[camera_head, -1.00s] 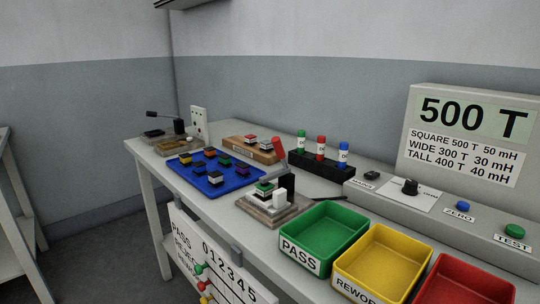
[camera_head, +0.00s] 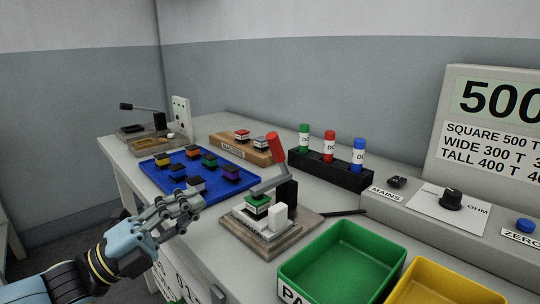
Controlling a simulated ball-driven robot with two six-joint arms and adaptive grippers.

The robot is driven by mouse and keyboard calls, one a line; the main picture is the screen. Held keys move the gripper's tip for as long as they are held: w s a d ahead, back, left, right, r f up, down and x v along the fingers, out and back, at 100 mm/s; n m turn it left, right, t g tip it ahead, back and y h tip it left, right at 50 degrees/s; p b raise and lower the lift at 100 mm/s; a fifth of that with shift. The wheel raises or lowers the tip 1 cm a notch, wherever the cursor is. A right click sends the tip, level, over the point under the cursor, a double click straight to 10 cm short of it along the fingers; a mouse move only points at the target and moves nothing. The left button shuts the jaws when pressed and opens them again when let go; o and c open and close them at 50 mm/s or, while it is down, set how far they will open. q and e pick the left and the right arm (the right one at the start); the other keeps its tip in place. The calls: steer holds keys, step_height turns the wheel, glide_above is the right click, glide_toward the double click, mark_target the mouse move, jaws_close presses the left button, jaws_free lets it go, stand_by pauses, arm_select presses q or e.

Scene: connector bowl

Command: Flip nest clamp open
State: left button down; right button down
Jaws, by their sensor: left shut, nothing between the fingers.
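The nest clamp (camera_head: 268,186) stands on a wooden base (camera_head: 235,231) at the middle of the bench. Its lever with a red grip (camera_head: 275,146) slopes over a small part with a green top (camera_head: 258,199), which sits in the nest. A white block (camera_head: 279,217) stands beside that part, and a black post stands behind. My left gripper (camera_head: 192,205) is shut and empty, to the left of the clamp base and apart from it, near the front edge of the blue tray. My right gripper is not in view.
The blue tray (camera_head: 203,197) holds several coloured parts left of the clamp. A green bin (camera_head: 330,262) and a yellow bin (camera_head: 437,290) stand at the front right. A black rack (camera_head: 330,170) with three marker-like cylinders stands behind. A second lever device (camera_head: 143,110) is at the far left.

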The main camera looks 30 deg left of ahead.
arm_select(q)
steer(key=shift+s+a, duration=0.15)
steer(key=shift+s, duration=0.05)
steer(key=shift+w+r, duration=0.1)
steer(key=shift+w, duration=0.05)
steer(key=shift+w+d+r, duration=0.15)
steer(key=shift+w+d, duration=0.1)
steer(key=p+x, duration=0.1)
steer(key=x, duration=1.2)
steer(key=shift+w, duration=0.1)
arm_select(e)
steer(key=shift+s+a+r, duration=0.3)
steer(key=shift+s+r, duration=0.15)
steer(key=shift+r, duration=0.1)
